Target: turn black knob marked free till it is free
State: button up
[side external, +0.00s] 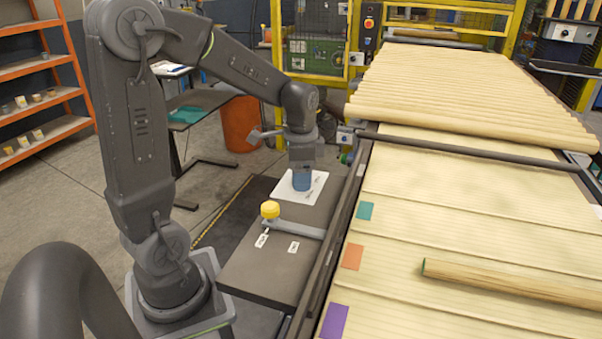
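My gripper (302,172) points down over a white plate (286,193) on the dark bench beside the roller line. A blue, block-like part shows at its lower end, and I cannot tell whether this is the fingers or something between them. Dark marks show on the plate to the right of the gripper, too small to read. No black knob marked free can be made out; the gripper covers the middle of the plate. Whether the fingers are open or shut is not clear.
The conveyor (430,200) with wood rods runs along the right. An orange bin (240,124) stands behind.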

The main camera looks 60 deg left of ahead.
jog(key=c, duration=0.7)
jog(key=shift+n, duration=0.4)
jog(key=n, duration=0.3)
jog(key=shift+n, duration=0.3)
jog(key=n, duration=0.4)
jog(key=shift+n, duration=0.3)
jog(key=n, duration=0.4)
jog(key=shift+n, duration=0.3)
jog(key=shift+r+n, duration=0.1)
jog(key=shift+n, duration=2.1)
